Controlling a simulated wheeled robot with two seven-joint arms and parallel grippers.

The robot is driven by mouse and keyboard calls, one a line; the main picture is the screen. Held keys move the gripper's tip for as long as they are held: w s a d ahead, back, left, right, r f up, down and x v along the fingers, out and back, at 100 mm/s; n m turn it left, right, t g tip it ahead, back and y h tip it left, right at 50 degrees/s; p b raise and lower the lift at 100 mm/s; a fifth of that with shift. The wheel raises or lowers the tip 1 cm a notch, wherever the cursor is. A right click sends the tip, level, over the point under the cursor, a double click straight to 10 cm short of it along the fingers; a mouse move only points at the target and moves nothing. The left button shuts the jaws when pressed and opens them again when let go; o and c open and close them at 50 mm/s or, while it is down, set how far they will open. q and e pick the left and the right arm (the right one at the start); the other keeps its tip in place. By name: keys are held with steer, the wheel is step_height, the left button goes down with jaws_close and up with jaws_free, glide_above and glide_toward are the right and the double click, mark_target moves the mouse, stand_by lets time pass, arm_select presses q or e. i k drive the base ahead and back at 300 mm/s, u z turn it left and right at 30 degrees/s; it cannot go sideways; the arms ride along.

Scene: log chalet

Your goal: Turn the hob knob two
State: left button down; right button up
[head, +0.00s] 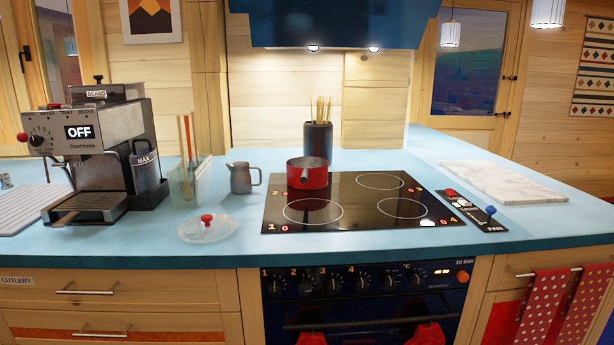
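Hob knob two (305,286) is a dark round knob on the black front panel of the cooker, under the red-orange numeral 2, second from the left in the row. Knob one (276,287) is to its left and knob three (333,285) to its right. The black glass hob (350,208) lies above, with small red digits by its rings. A red saucepan (308,178) stands on the back left ring. Neither of my grippers shows clearly in the head view.
A dark oven handle (370,323) crosses below the knobs, with two red shapes at the bottom that I cannot identify. A coffee machine (95,150), grey jug (242,178) and glass dish (207,227) stand left. Red dotted towels (545,310) hang at right.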

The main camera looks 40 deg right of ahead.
mark_target(304, 287)
steer(key=z, duration=0.6)
steer(key=i, duration=0.55)
steer(key=z, duration=0.95)
